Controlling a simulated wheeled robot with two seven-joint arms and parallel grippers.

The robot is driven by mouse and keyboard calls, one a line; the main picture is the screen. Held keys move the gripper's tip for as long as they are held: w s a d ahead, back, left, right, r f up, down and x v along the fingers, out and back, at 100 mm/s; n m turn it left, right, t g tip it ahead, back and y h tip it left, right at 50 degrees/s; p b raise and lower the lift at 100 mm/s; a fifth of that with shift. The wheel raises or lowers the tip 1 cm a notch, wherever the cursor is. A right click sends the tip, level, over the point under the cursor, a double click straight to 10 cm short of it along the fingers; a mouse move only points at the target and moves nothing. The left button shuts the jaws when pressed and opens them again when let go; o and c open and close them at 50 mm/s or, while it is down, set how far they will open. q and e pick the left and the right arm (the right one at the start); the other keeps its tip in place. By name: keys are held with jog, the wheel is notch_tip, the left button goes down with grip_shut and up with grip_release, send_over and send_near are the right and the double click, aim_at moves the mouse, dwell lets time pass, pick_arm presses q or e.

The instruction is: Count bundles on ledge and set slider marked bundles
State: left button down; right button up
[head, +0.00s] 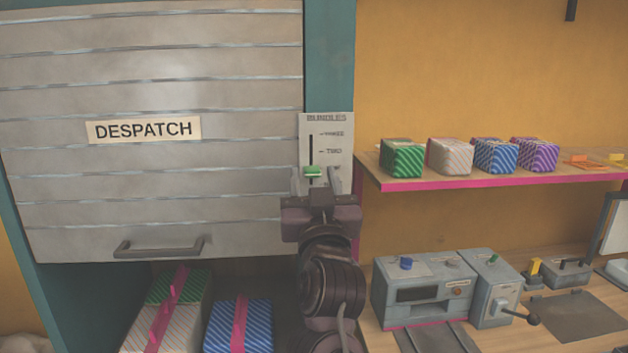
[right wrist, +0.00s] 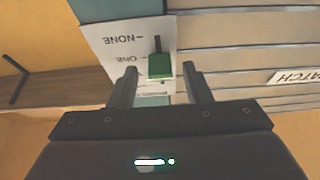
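The slider panel marked BUNDLES (head: 341,157) is on the teal post, with THREE and TWO readable in the head view. Its green knob (head: 313,171) sits below the TWO mark. The right wrist view shows the panel upside down, with the green knob (right wrist: 159,68) about level with ONE. My right gripper (head: 315,182) is open, with one finger on each side of the knob and gaps visible. Under the shutter lie ribbon-tied bundles: a white-striped one with a green parcel (head: 192,313) and a blue-striped one (head: 256,325). My left gripper is not in view.
The grey DESPATCH shutter (head: 220,60) with a handle (head: 160,248) is partly raised. A pink-edged shelf (head: 440,183) on the right holds several striped parcels. A grey machine (head: 425,308) with a lever stands on the bench below.

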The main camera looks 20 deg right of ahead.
grip_shut()
notch_tip(320, 180, up, 7)
jog(key=p, duration=0.5)
jog(key=shift+f+p, duration=0.15)
jog(key=shift+p, duration=0.2)
jog(key=shift+s, duration=0.1)
jog(key=shift+c, duration=1.3)
grip_release()
jog(key=o, duration=0.3)
jog(key=shift+o, duration=0.2)
jog(key=shift+f, duration=0.1)
jog(key=shift+f, duration=0.1)
